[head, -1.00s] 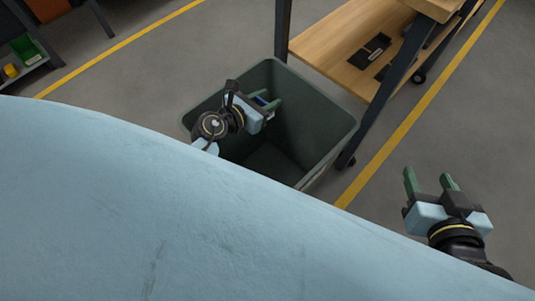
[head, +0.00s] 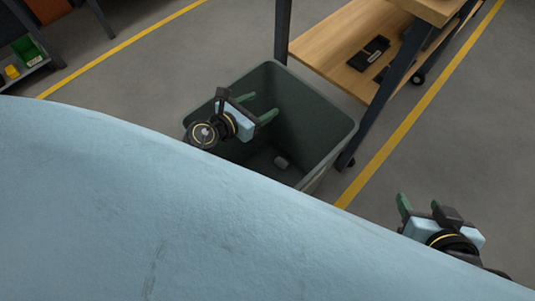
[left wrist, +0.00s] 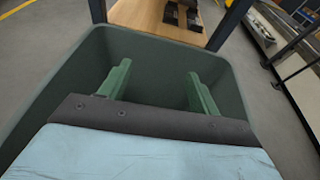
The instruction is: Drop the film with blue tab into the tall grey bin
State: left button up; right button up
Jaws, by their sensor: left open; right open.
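The tall grey bin (head: 322,122), dark greenish grey, stands open on the floor beyond the pale blue surface in the head view. My left gripper (head: 259,107) is open and empty over the bin's opening. In the left wrist view its green fingers (left wrist: 158,78) are wide apart in front of the bin wall (left wrist: 150,50), with nothing between them. My right gripper (head: 420,204) is open and empty at the right, beyond the blue surface.
A wooden-shelved cart (head: 345,55) stands right behind the bin, with dark items (head: 370,52) on its shelf. A shelf with a green box (head: 27,47) is at the far left. Grey floor with yellow lines lies around.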

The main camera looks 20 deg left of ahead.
pick_arm(q)
jog(key=p+v, duration=0.2)
jog(key=v, duration=0.8)
jog(key=shift+s, duration=0.25)
pick_arm(e)
jog(key=s+d+f+g+h, duration=0.1)
jog(key=s+d+f+g, duration=0.1)
jog(key=s+g, duration=0.1)
jog(key=s+d+f+g, duration=0.2)
jog(key=s+f+g, duration=0.1)
jog(key=s, duration=0.3)
jog(key=shift+h, duration=0.4)
pick_arm(q)
jog(key=shift+r, duration=0.1)
